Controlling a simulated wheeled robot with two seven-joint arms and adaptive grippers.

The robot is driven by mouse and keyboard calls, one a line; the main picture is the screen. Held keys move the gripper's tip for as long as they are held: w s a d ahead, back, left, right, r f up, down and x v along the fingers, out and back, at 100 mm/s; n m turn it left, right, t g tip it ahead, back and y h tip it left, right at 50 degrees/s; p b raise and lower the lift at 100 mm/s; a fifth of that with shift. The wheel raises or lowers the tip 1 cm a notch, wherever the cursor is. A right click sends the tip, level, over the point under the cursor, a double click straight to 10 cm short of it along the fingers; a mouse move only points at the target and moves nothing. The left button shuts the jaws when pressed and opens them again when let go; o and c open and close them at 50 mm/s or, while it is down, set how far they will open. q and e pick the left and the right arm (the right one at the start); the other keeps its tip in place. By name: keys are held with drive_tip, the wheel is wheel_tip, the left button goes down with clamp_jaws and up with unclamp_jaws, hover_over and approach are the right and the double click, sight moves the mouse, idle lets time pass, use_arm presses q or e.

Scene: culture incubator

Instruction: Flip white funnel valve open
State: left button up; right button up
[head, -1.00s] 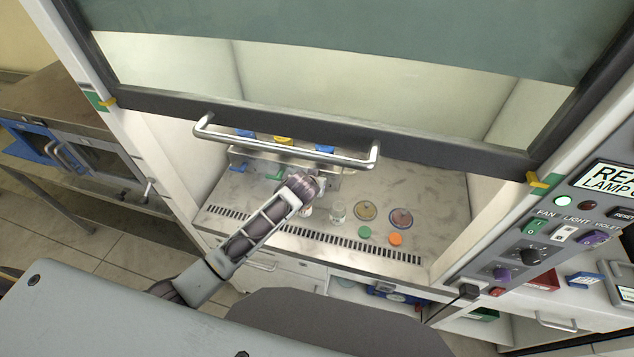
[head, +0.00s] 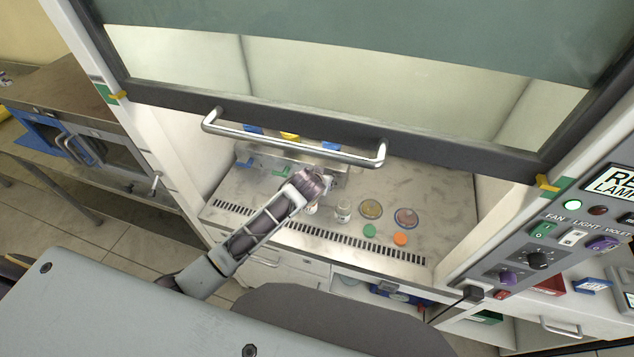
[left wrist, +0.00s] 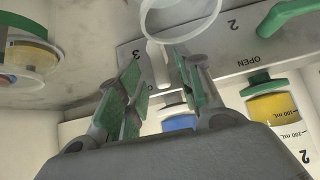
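In the left wrist view, a white valve lever (left wrist: 155,52) hangs from the metal valve bar (left wrist: 225,52) by the mark 3. A round white funnel rim (left wrist: 181,14) shows above it. My left gripper (left wrist: 159,70) has its green-padded fingers apart, one on each side of the white lever; a firm touch cannot be made out. In the head view, my left gripper (head: 322,180) is at the right end of the metal valve bar (head: 275,152) inside the cabinet and hides the white valve. My right gripper is not in view.
Blue (head: 244,163) and green (head: 281,171) valve handles are left of the gripper. A small bottle (head: 343,211), two dishes (head: 371,209) and green (head: 370,230) and orange (head: 400,239) caps stand to the right. The sash handle (head: 290,143) crosses above the arm.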

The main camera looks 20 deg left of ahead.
use_arm(q)
drive_tip(key=v, duration=1)
drive_tip(key=shift+s+r, duration=0.15)
drive_tip(key=shift+s, duration=0.15)
idle(0.6)
